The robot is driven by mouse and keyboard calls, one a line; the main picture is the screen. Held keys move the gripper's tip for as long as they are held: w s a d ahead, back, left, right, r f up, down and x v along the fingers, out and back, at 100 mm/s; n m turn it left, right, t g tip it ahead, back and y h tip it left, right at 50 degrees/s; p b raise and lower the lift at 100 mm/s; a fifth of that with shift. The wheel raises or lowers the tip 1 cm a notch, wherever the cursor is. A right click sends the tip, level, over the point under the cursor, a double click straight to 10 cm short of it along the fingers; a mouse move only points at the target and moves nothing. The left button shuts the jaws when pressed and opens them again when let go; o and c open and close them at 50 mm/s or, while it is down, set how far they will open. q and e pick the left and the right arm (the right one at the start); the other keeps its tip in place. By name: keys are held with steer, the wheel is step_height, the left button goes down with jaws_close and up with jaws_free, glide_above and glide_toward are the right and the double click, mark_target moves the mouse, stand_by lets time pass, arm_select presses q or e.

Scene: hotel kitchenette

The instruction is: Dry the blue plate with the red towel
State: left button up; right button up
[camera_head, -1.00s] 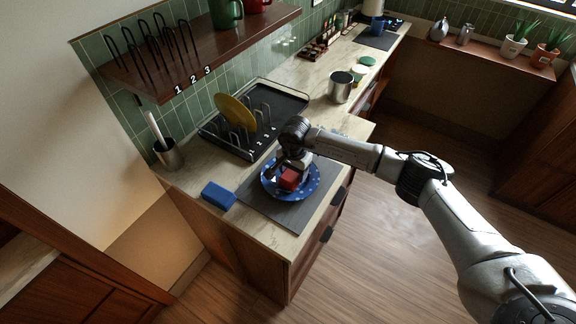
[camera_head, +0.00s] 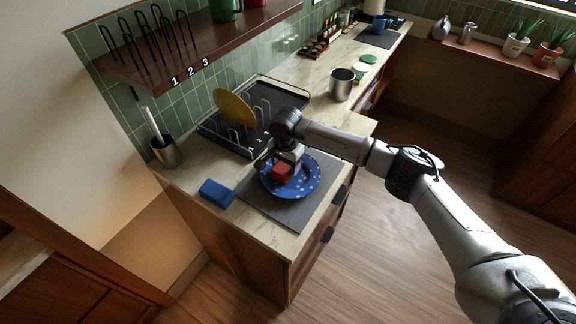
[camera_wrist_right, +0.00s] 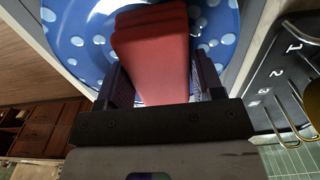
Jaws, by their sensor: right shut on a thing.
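The blue plate (camera_head: 308,184) with pale dots lies on a grey mat (camera_head: 256,205) on the counter. The red towel (camera_head: 281,173), a folded block, is in my right gripper (camera_head: 285,167), over the left part of the plate. In the right wrist view the red towel (camera_wrist_right: 155,50) sits between the fingers of my right gripper (camera_wrist_right: 155,80). The blue plate (camera_wrist_right: 75,35) shows behind it; whether they touch is hard to tell. My left gripper is not in view.
A black dish rack (camera_head: 228,139) with a yellow plate (camera_head: 234,108) stands behind. A blue sponge (camera_head: 216,193) lies left of the mat, and a utensil holder (camera_head: 166,152) stands at the wall. A metal pot (camera_head: 341,84) stands farther back. A shelf (camera_head: 200,45) overhangs the counter.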

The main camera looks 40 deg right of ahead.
mark_target(296, 179)
steer(key=shift+s+d+r+p, duration=0.1)
steer(key=shift+s+r+p, duration=0.05)
steer(key=shift+s+p, duration=0.2)
steer(key=shift+s+d+p, duration=0.25)
steer(key=shift+s+p, duration=0.1)
steer(key=shift+s, duration=0.55)
steer(key=shift+s+d, duration=0.2)
steer(key=shift+s, duration=0.4)
